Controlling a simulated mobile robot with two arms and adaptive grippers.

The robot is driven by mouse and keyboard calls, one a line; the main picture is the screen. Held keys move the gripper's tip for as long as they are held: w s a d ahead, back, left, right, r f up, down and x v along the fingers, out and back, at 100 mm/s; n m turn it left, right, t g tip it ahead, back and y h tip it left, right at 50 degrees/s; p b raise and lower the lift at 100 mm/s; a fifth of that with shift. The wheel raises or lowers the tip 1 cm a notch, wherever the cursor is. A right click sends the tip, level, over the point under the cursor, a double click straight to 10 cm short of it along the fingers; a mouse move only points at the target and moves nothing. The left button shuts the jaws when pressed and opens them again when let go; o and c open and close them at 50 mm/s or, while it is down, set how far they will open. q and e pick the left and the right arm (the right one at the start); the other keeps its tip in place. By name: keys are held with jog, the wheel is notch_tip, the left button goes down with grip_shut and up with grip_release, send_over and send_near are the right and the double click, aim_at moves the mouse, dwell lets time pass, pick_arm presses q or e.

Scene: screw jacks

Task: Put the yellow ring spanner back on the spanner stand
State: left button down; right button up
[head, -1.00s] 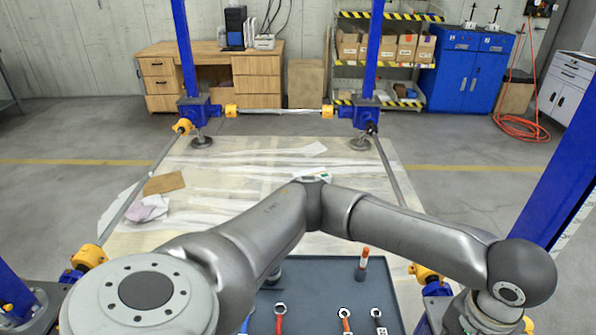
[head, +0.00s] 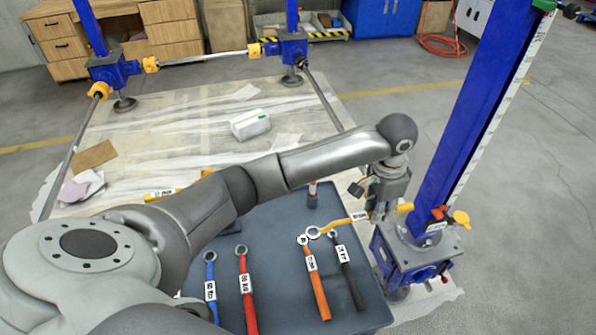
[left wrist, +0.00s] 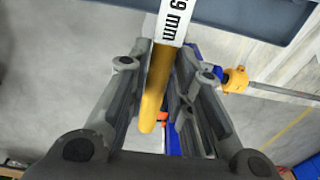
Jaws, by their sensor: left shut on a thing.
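The yellow ring spanner (head: 338,224) is held in my left gripper (head: 372,197) at the right edge of the dark grey top (head: 278,225). Its ring points left, close to the rings of the orange spanner (head: 315,280) and the black spanner (head: 348,275); contact is unclear. In the left wrist view the fingers (left wrist: 158,95) are shut around the yellow handle (left wrist: 155,90), beside its white size label. A red spanner (head: 247,290) and a blue spanner (head: 211,285) also lie on the dark top. I cannot make out a separate spanner stand. My right gripper is out of view.
A blue screw jack post (head: 470,130) stands just right of my left gripper. A short post (head: 312,194) stands at the far side of the dark top. A yellow labelled object (head: 160,195) shows behind my arm. Floor at right is clear.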

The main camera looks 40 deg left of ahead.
pick_arm(q)
jog(key=s+a+f, duration=0.1)
jog(key=a+f, duration=0.2)
jog(key=a, duration=0.1)
jog(key=s+a+f+p, duration=0.1)
jog(key=a+f, duration=0.2)
jog(key=a, duration=0.1)
jog(key=s+a+f+p, duration=0.1)
jog(key=a+f, duration=0.2)
jog(key=a, duration=0.1)
jog(key=shift+s+a+f, duration=0.1)
jog(key=shift+s+f, duration=0.05)
notch_tip(320, 180, down, 2)
jog(key=shift+f, duration=0.4)
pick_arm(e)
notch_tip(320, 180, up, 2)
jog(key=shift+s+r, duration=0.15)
pick_arm(q)
jog(key=shift+f, duration=0.1)
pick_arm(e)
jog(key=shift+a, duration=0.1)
pick_arm(q)
jog(key=shift+f, duration=0.25)
jog(key=c, duration=1.3)
grip_release()
